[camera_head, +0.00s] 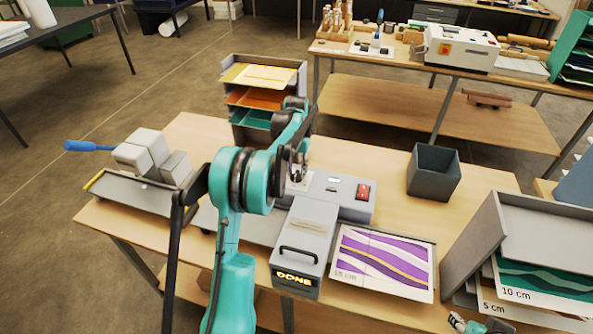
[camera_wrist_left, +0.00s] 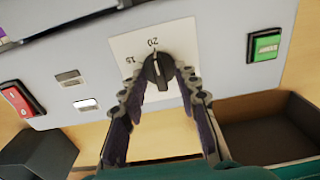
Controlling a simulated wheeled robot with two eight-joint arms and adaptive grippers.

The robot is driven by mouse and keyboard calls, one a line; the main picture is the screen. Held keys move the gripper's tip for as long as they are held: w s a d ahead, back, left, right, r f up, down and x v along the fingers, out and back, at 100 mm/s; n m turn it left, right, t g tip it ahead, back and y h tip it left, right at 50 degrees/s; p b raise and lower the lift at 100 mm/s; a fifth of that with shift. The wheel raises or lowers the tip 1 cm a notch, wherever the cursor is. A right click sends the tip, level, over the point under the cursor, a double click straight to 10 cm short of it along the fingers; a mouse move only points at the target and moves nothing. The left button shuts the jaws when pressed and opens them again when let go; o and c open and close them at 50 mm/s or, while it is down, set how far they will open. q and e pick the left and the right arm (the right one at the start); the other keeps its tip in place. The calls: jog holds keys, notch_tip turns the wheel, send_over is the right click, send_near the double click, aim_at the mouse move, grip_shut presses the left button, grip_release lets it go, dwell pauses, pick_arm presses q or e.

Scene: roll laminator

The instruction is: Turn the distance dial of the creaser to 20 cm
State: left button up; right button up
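The creaser (camera_head: 335,190) is a grey machine on the wooden table. Its distance dial (camera_wrist_left: 157,70) is a black knob on a white plate, with 15 and 20 readable in the left wrist view. The dial's pointer is turned up toward the 20 mark. My left gripper (camera_wrist_left: 164,72) has its fingertips closed in on both sides of the knob, seemingly touching it. In the head view my left gripper (camera_head: 297,172) is over the dial plate, and its arm hides part of the machine. My right gripper (camera_head: 470,324) shows only partly at the bottom edge, its fingers unclear.
The creaser has a red switch (camera_wrist_left: 20,101) and a green button (camera_wrist_left: 264,46). A front unit reads DONE (camera_head: 295,278). A purple printed sheet (camera_head: 383,262) marked 15 cm lies beside it. A dark bin (camera_head: 433,174) and a grey sorter (camera_head: 545,222) stand to the right.

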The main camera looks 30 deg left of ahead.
aim_at(296, 173)
pick_arm(q)
notch_tip(296, 173, up, 12)
dwell(0.7)
jog(key=shift+f, duration=0.1)
dwell(0.3)
